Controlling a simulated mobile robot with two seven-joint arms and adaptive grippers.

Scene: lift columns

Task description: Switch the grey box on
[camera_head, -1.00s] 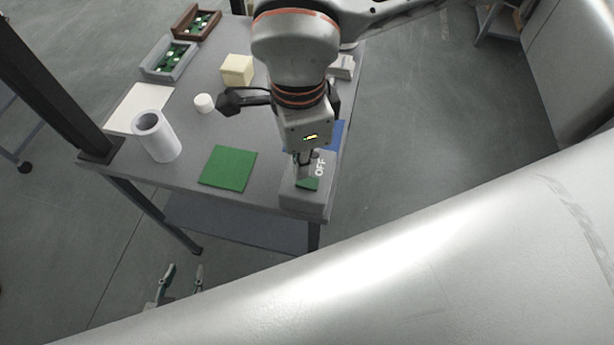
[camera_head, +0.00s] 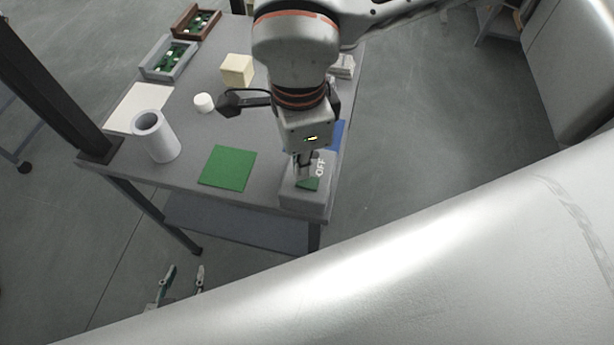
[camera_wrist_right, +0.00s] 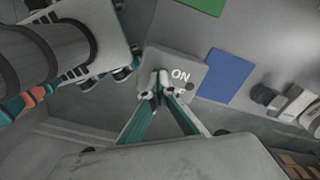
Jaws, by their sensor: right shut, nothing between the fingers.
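The grey box (camera_head: 302,200) sits at the near right corner of the table. My left gripper (camera_head: 183,270) is low in front of the table, fingers apart and empty.
A green square (camera_head: 228,168) and a white hollow cylinder (camera_head: 155,137) are left of the box. A blue square (camera_head: 338,132) lies behind it. A yellow block (camera_head: 237,70), a white round piece (camera_head: 204,102) and two trays (camera_head: 168,61) are farther back.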

